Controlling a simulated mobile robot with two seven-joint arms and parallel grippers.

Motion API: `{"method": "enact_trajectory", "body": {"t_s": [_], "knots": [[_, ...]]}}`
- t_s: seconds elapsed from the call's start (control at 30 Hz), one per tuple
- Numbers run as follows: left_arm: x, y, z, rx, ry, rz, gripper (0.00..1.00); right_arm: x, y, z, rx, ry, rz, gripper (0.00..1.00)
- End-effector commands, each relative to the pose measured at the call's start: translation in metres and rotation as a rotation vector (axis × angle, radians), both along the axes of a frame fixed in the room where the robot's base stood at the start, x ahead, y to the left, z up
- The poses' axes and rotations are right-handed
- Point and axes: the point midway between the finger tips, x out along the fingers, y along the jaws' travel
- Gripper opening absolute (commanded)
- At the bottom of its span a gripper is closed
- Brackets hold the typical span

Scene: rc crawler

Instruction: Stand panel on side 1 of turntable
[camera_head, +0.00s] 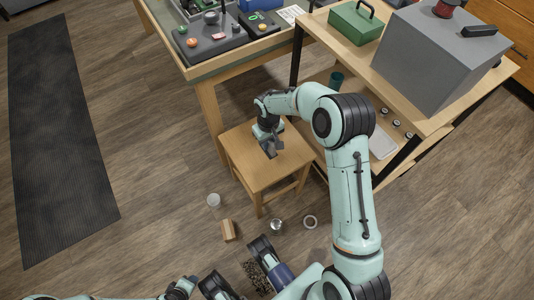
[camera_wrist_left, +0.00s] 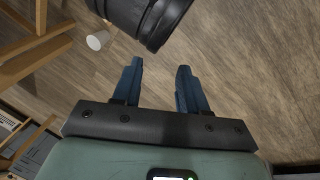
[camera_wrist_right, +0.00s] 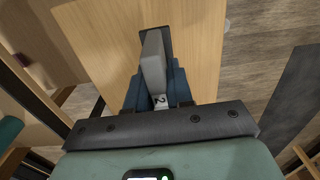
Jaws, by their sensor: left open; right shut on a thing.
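My right gripper (camera_head: 270,143) is over the small wooden stool (camera_head: 241,153). In the right wrist view it is shut on a thin grey piece (camera_wrist_right: 153,62) marked with a "2", which looks like the panel. The piece points away from the fingers, with the stool top behind it. I cannot tell whether it touches the stool. My left gripper (camera_wrist_left: 158,68) is open and empty above the floor in the left wrist view. I cannot pick out a turntable for certain; a grey unit (camera_head: 218,41) with coloured knobs stands on the table at the back.
A shelf unit at the right bears a large grey box (camera_head: 425,65) and a green case (camera_head: 355,23). A white cup (camera_head: 214,200), a wooden block (camera_head: 228,230), a metal can (camera_head: 277,226) and a ring (camera_head: 310,222) are on the floor. A dark mat (camera_head: 58,140) lies left.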

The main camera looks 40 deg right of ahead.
Motion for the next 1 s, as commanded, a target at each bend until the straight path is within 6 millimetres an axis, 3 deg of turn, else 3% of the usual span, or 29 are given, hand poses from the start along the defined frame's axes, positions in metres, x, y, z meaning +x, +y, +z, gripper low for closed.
{"method": "enact_trajectory", "body": {"t_s": [0.1, 0.37, 0.6, 1.0], "knots": [[0.008, 0.004, -0.008, 0.011, -0.021, 0.009, 0.43, 0.0, 0.0, -0.027, 0.0, 0.002, 0.001, 0.0], [0.016, 0.008, -0.011, 0.021, -0.042, 0.018, 0.43, 0.0, 0.0, -0.046, 0.0, 0.001, -0.001, 0.0], [0.015, 0.013, -0.025, 0.029, -0.033, 0.025, 0.43, 0.0, 0.0, -0.08, -0.001, 0.001, 0.001, 0.0], [0.012, 0.014, -0.027, 0.029, -0.022, 0.026, 0.43, 0.0, 0.0, -0.084, 0.0, -0.001, 0.0, 0.0]]}}
